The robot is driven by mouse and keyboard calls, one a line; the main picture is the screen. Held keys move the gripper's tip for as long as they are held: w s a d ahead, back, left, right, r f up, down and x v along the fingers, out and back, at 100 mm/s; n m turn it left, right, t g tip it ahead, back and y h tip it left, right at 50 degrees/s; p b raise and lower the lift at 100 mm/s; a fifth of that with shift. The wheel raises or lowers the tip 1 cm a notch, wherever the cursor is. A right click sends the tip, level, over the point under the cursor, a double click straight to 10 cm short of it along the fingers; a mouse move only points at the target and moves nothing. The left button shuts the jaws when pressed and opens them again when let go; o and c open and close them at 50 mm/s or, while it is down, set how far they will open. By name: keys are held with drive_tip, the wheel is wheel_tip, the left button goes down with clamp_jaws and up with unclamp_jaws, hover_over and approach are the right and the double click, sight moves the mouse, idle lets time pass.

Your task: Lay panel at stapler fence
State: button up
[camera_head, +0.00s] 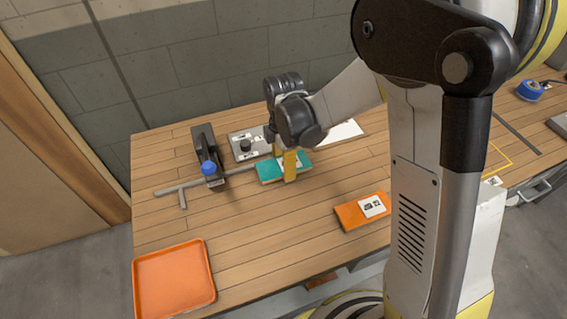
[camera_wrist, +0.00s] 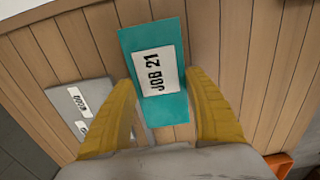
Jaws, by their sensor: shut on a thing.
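The teal panel (camera_head: 269,172) with a white label is near the middle of the bench. In the wrist view the panel (camera_wrist: 168,107) reads "JOB 21". My gripper (camera_head: 288,164) is shut on the panel, with a yellow finger at each long side; it also shows in the wrist view (camera_wrist: 162,82). I cannot tell whether the panel touches the bench. The black stapler (camera_head: 205,143) with a blue knob stands to the left. A grey bar fence (camera_head: 178,188) runs past its base, and its right end is close to the panel's left end.
A grey plate with a black knob (camera_head: 248,144) lies behind the panel. A white sheet (camera_head: 342,132) lies at the back right. An orange labelled panel (camera_head: 351,216) lies to the right, an orange tray (camera_head: 173,280) at front left. The front middle of the bench is clear.

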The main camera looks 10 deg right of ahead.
drive_tip(key=o, duration=1.2)
drive_tip(key=shift+r, duration=0.15)
wheel_tip(320, 180, up, 13)
drive_tip(key=p, duration=0.5)
drive_tip(key=shift+s+d+r+m+t, duration=1.2)
drive_tip(key=shift+s+d+r+m, duration=0.55)
drive_tip(key=shift+s+m, duration=1.2)
drive_tip(key=shift+s+d+r+m+t, duration=1.2)
drive_tip(key=shift+s+d+r+m, duration=0.65)
drive_tip(key=shift+m, duration=1.95)
drive_tip(key=shift+s+d+r+m+t, duration=1.2)
drive_tip(key=shift+s+d+r+m, duration=0.4)
drive_tip(key=shift+s+m, duration=1.4)
drive_tip(key=shift+w+m, duration=0.35)
